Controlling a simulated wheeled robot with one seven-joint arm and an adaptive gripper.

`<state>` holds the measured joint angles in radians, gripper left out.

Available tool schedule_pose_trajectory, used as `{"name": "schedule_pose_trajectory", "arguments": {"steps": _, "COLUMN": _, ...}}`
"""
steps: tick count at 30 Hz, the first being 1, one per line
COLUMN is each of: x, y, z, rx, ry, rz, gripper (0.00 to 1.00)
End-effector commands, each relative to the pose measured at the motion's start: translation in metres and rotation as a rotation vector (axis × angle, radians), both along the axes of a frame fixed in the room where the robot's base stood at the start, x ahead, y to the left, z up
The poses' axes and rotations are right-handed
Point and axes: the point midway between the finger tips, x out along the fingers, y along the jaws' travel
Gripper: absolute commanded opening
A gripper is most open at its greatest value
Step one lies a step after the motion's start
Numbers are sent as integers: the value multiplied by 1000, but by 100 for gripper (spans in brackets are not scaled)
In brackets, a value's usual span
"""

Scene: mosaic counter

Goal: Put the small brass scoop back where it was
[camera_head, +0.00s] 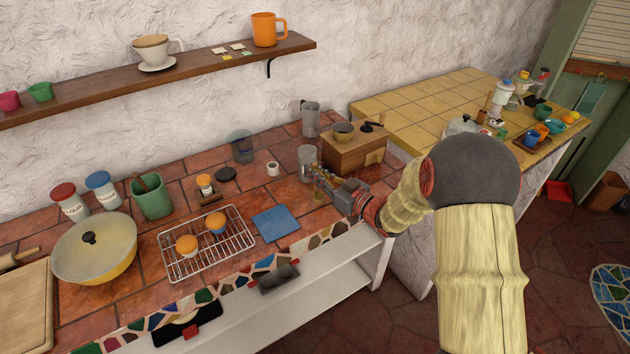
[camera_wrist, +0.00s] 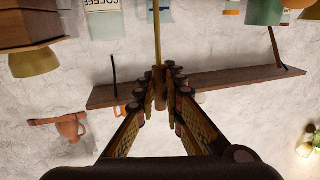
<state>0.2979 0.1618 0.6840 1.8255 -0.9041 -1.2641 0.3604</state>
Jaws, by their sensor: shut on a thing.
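My gripper (camera_head: 324,183) is over the tiled counter, in front of a clear glass canister (camera_head: 307,160). In the wrist view, my gripper (camera_wrist: 160,88) is shut on the thin brass handle of the small scoop (camera_wrist: 157,35). The handle runs away from the fingertips to the top edge of that view, and the scoop's far end is cut off there. In the head view the scoop is small and mostly lost against the fingers and counter. A jar labelled COFFEE (camera_wrist: 103,20) shows upside down in the wrist view, beside the handle and apart from it.
A wooden grinder (camera_head: 352,156) with a brass cup stands right of the canister. A metal jug (camera_head: 311,118) is behind. A small white jar (camera_head: 272,168), a blue mat (camera_head: 275,223) and a wire rack (camera_head: 207,245) lie left. Bare red tiles show between them.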

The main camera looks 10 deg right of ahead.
Motion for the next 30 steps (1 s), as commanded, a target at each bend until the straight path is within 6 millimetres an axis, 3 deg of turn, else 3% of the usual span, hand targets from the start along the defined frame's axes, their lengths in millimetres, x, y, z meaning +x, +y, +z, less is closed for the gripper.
{"name": "schedule_pose_trajectory", "arguments": {"steps": 1, "x": -1, "y": 0, "z": -14, "rx": 2, "ry": 5, "rz": -1, "gripper": 0}}
{"name": "schedule_pose_trajectory", "arguments": {"steps": 4, "x": -1, "y": -1, "z": -25, "rx": 1, "ry": 4, "rz": -2, "gripper": 0}}
{"name": "schedule_pose_trajectory", "arguments": {"steps": 16, "x": -1, "y": -1, "z": -28, "rx": 1, "ry": 2, "rz": -1, "gripper": 0}}
{"name": "schedule_pose_trajectory", "arguments": {"steps": 17, "x": -1, "y": -1, "z": -28, "rx": 1, "ry": 3, "rz": -1, "gripper": 11}}
{"name": "schedule_pose_trajectory", "arguments": {"steps": 18, "x": -1, "y": -1, "z": -28, "rx": 1, "ry": 3, "rz": -2, "gripper": 13}}
{"name": "schedule_pose_trajectory", "arguments": {"steps": 26, "x": -1, "y": -1, "z": -27, "rx": 1, "ry": 3, "rz": -1, "gripper": 28}}
{"name": "schedule_pose_trajectory", "arguments": {"steps": 30, "x": -1, "y": -1, "z": -27, "rx": 1, "ry": 3, "rz": -1, "gripper": 28}}
